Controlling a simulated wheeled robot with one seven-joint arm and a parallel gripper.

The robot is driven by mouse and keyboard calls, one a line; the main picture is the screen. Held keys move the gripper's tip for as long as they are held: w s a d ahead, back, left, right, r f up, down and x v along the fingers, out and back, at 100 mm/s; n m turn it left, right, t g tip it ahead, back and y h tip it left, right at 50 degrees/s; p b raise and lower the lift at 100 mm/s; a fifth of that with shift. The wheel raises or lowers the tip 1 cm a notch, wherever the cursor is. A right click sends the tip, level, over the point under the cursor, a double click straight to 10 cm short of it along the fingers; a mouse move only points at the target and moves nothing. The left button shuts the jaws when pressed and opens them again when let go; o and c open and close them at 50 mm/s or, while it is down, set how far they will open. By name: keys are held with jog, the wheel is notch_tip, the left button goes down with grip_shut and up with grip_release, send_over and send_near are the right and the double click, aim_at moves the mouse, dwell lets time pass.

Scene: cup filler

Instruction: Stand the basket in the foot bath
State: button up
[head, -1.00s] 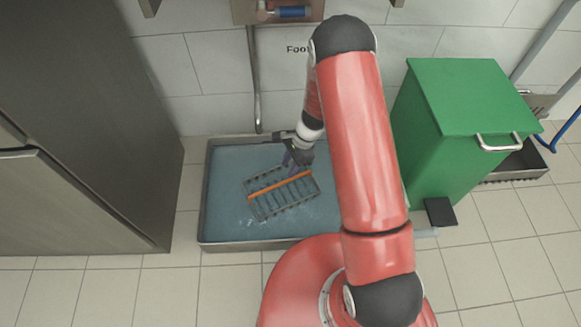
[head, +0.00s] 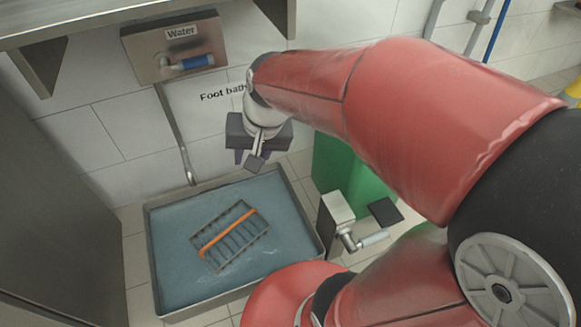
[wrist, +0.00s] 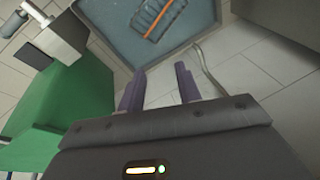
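The basket (head: 222,246) is a grey wire rack with an orange handle bar (head: 228,234). It sits in the blue water of the foot bath (head: 150,262), a shallow metal basin on the floor, clear of the basin walls. My gripper (head: 246,158) is above the far right edge of the bath, apart from the basket. In the wrist view its two purple fingers (wrist: 160,85) are spread with nothing between them. The basket also shows in the wrist view (wrist: 150,24), beyond the fingers. How deep its underside sits in the water cannot be told.
A metal panel labelled Water (head: 150,62) with a blue-handled tap is on the wall, a pipe (head: 176,135) below it. A green bin (head: 345,165) stands right of the bath, partly behind my arm. A grey post with a lever (head: 340,215) is near the bath's right edge.

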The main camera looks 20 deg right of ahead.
jog(key=s+d+r+n+t+h, duration=0.1)
jog(key=s+d+r, duration=0.1)
jog(key=s, duration=0.3)
jog(key=s+d+r+n+t+h, duration=0.1)
jog(key=s+r+n, duration=0.1)
jog(key=s, duration=0.3)
jog(key=shift+d+r, duration=0.35)
jog(key=shift+d, duration=0.05)
jog(key=shift+s, duration=0.1)
